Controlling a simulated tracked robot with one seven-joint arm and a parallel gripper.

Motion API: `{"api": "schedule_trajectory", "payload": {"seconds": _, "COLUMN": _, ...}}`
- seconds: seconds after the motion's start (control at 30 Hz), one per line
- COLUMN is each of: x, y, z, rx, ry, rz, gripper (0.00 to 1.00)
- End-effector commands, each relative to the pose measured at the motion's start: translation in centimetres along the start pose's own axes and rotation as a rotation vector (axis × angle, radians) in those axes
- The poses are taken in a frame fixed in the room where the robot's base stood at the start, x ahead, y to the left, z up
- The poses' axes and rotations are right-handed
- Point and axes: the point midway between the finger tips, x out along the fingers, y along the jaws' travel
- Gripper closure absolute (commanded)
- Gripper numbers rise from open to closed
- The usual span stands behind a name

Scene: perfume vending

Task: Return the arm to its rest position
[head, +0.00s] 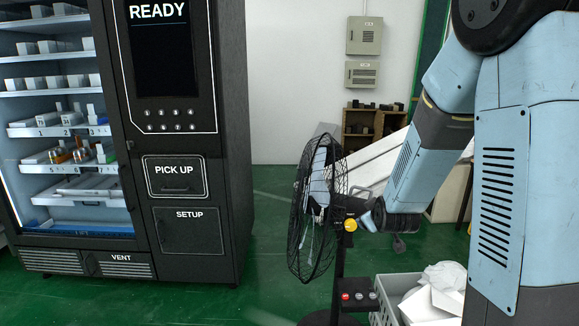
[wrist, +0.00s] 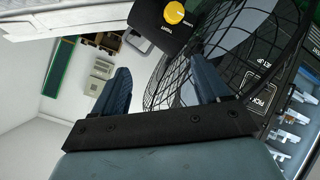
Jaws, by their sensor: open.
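My arm hangs at the right in the head view, and its end with my gripper (head: 368,219) is just right of a black standing fan (head: 318,207). In the wrist view my gripper (wrist: 160,78) has its two dark fingers spread wide apart, with nothing between them. The fan's dark housing with a yellow knob (wrist: 177,13) lies just beyond the fingertips. I cannot tell whether the gripper touches the fan.
A black vending machine (head: 231,130) with a lit shelf cabinet and a "PICK UP" hatch (head: 176,177) stands at the left. A grey crate (head: 385,290) with white boxes is at the lower right. A wooden shelf (head: 362,128) stands at the back. Green floor is clear between machine and fan.

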Motion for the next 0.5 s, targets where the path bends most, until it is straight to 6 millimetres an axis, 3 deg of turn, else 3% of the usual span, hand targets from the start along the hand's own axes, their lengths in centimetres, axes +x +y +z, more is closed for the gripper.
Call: {"api": "schedule_trajectory", "payload": {"seconds": 0.5, "x": -12.6, "y": 1.8, "z": -2.2, "rx": 0.285, "ry": -0.161, "rz": -0.155, "gripper": 0.25}}
